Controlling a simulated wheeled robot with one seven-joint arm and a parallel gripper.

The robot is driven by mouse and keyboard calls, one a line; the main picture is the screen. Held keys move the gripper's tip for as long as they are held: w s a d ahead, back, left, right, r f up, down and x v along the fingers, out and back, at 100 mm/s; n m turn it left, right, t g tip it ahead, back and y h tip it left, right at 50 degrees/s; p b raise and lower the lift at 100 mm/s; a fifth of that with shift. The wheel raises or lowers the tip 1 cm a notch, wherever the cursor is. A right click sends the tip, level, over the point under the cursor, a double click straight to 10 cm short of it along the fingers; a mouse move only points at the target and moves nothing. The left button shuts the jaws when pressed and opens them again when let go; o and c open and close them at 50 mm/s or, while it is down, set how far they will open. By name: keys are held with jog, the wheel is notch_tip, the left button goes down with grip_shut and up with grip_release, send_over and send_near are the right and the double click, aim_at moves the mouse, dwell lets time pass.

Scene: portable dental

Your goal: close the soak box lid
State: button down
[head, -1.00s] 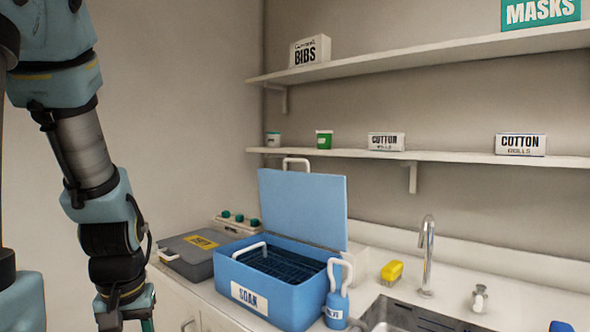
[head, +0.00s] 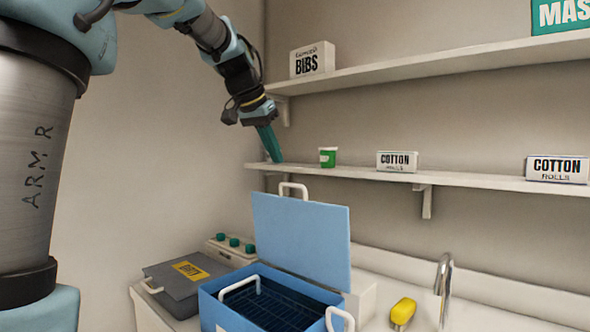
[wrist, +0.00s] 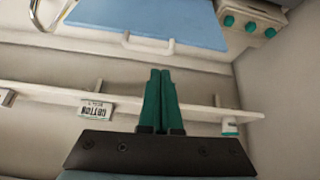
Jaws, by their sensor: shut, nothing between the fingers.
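The blue soak box (head: 212,312) stands on the counter with a dark wire basket (head: 275,300) and white handles inside it. Its blue lid (head: 300,238) is open and stands upright at the back, with a white handle (head: 293,187) on its top edge. In the wrist view the lid (wrist: 150,22) and its handle (wrist: 148,45) show at the top. My gripper (head: 279,160) has green fingers and is shut and empty. It is above and a little left of the lid handle, apart from it, near the lower shelf. The fingers also show in the wrist view (wrist: 160,72).
The lower shelf (head: 470,180) behind carries a green cup (head: 327,157) and cotton boxes (head: 397,161). A grey box with a yellow label (head: 180,280) and a unit with green knobs (head: 222,246) stand left. A yellow sponge (head: 403,310) and faucet (head: 443,280) are right.

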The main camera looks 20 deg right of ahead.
aim_at(292, 185)
notch_tip(292, 185, up, 4)
jog(key=d+f+m, duration=0.1)
jog(key=d, duration=0.2)
jog(key=d+p+x, duration=0.1)
jog(key=p+x, duration=0.2)
jog(key=x, duration=0.6)
jog(key=shift+h, duration=0.3)
jog(key=shift+s+a+f+p, duration=0.15)
jog(key=shift+s+a, duration=0.2)
jog(key=shift+a, duration=0.25)
jog(key=shift+s+a+f+p, duration=0.2)
jog(key=shift+s+a, duration=0.15)
jog(key=shift+a, duration=0.25)
jog(key=shift+s+a+f+p, duration=0.15)
jog(key=shift+s+a, duration=0.15)
jog(key=shift+a, duration=0.3)
